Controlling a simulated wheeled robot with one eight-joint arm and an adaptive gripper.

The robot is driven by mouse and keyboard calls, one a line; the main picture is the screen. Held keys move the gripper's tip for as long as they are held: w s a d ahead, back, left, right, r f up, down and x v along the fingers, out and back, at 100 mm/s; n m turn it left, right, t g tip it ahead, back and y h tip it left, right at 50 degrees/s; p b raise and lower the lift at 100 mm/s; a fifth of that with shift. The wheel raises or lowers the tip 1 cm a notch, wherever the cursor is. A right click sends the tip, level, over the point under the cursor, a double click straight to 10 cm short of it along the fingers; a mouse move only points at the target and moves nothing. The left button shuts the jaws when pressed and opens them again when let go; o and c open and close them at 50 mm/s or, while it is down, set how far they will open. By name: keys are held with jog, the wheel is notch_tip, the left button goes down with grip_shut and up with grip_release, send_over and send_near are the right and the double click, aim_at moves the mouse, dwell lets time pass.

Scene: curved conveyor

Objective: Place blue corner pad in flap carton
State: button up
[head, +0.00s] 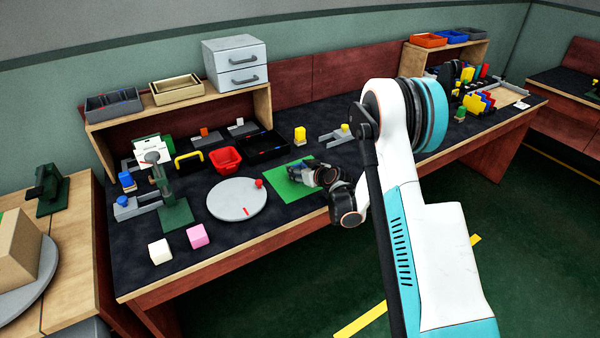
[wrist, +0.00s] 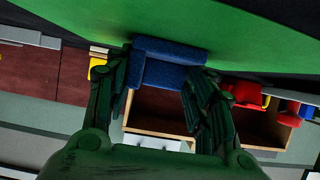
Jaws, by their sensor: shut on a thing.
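My gripper (head: 318,176) is low over the green mat (head: 287,186) on the dark bench. In the wrist view my gripper (wrist: 160,76) has its fingers on either side of the blue corner pad (wrist: 172,50) and is shut on it. The pad is L-shaped and lies close against the green mat (wrist: 235,28); I cannot tell whether it touches. In the head view the pad is hidden by my gripper. A brown carton (head: 18,248) stands on a grey round plate at the far left, cut by the picture edge. I cannot make out its flaps.
A grey turntable (head: 236,200) lies left of the mat. A red bin (head: 226,159) and a black tray (head: 266,150) stand behind. A green-based stand (head: 176,214), a white cube (head: 160,251) and a pink cube (head: 198,236) are left. A wooden shelf (head: 180,111) backs the bench.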

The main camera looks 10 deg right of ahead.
jog(key=shift+r, duration=0.1)
jog(key=o, duration=0.7)
jog(key=shift+o, duration=0.2)
